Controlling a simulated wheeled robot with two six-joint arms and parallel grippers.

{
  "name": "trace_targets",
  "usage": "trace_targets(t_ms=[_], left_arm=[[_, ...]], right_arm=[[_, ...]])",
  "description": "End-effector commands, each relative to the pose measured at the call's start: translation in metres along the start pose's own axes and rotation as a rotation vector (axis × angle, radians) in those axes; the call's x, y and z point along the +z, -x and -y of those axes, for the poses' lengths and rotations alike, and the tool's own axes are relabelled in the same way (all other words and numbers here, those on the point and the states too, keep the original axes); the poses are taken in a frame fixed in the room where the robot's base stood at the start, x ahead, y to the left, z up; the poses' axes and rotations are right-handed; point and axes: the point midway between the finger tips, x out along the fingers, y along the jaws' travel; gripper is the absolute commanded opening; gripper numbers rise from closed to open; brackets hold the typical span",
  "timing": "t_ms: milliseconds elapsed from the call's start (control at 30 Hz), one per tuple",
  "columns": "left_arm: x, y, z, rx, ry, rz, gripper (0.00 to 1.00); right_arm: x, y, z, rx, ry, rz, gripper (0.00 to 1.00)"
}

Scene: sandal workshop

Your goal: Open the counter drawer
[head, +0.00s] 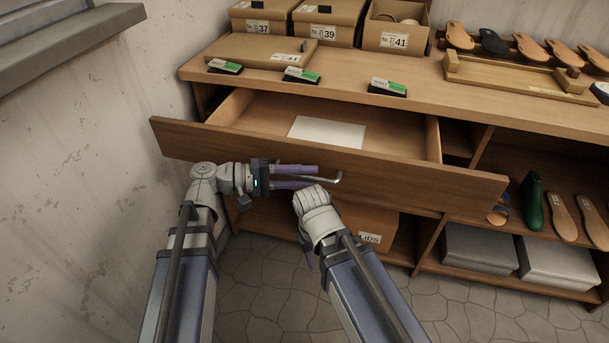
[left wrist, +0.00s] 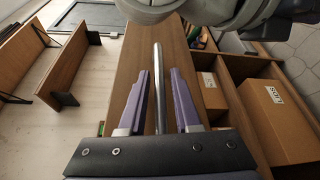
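The counter drawer (head: 410,184) stands pulled out, with its inside in view and a white sheet (head: 328,132) lying on its floor. Its metal handle (head: 330,181) is on the drawer's front. My left gripper (head: 314,176) is at the handle, with purple fingers on either side of it. In the left wrist view the handle bar (left wrist: 158,85) runs between the two fingers, with a gap on both sides, so the gripper is open. My right gripper (head: 308,256) is low in front of the drawer, mostly hidden behind its own wrist.
On the counter (head: 430,92) are shoe boxes (head: 325,25), small green-and-black items (head: 300,75), and a wooden rack (head: 520,78) near several soles. Below are a cardboard box (head: 380,235) and grey boxes (head: 480,249). A wall (head: 90,110) stands close on the left.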

Motion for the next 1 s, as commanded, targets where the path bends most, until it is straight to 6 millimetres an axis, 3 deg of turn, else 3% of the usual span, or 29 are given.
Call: trace_targets(t_ms=[100,367,800,1000], left_arm=[[0.0,0.0,0.0,0.001,0.0,0.0,0.45],[0.0,0.002,-0.001,0.001,0.0,0.0,0.45],[-0.001,0.064,-0.001,0.001,0.0,-0.003,0.45],[0.0,0.077,0.0,0.001,0.0,-0.001,0.45]], right_arm=[[0.0,0.0,0.0,0.0,0.0,0.0,0.44],[0.0,0.0,0.0,0.0,0.0,0.0,0.44],[0.0,0.005,0.0,0.0,0.0,0.0,0.44],[0.0,0.006,-0.001,0.0,0.0,0.0,0.44]])
